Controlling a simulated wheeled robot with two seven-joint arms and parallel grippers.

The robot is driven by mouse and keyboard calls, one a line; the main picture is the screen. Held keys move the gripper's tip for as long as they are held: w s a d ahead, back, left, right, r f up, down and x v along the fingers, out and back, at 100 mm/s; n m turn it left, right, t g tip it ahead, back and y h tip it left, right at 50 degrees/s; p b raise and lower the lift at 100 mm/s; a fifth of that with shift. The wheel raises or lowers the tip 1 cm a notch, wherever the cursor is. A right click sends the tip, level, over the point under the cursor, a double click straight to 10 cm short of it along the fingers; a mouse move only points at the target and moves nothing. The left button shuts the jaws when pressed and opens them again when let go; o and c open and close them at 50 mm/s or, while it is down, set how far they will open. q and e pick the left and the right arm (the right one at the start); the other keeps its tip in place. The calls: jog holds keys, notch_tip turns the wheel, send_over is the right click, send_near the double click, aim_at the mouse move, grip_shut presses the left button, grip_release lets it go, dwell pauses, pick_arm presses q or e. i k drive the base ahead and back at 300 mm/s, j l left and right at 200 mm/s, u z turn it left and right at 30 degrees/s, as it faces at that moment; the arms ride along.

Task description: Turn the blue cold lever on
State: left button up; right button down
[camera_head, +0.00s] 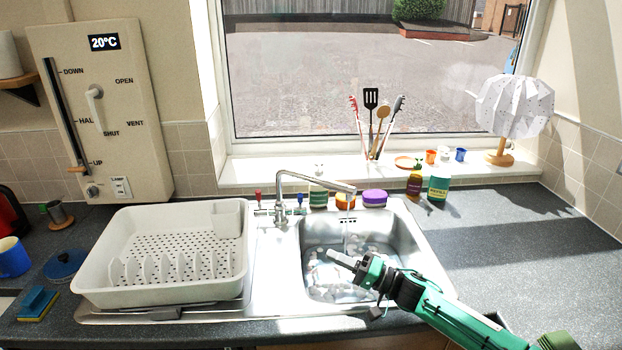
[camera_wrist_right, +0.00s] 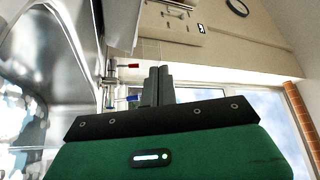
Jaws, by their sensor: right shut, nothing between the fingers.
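The tap (camera_head: 281,207) stands behind the sink, its spout reaching right over the basin. The blue cold lever (camera_head: 300,200) is on the right side of the tap, and the red lever (camera_head: 258,196) is on the left. In the wrist view the blue lever (camera_wrist_right: 132,98) and red lever (camera_wrist_right: 128,66) show left of the fingers. My right gripper (camera_head: 338,258) is shut and empty over the basin, in front of and to the right of the blue lever, apart from it. A thin pale streak under the spout looks like running water. My left gripper is out of view.
A white dish rack (camera_head: 103,283) stands left of the steel sink basin (camera_head: 424,262). Jars, including a purple-lidded one (camera_head: 374,198), and bottles (camera_head: 438,186) stand behind the basin. The worktop (camera_head: 510,235) on the right is clear.

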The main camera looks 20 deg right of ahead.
aim_at(299, 209)
jog(key=i+l, duration=0.25)
jog(key=i, duration=0.2)
jog(key=i+l, duration=0.25)
jog(key=i, duration=0.15)
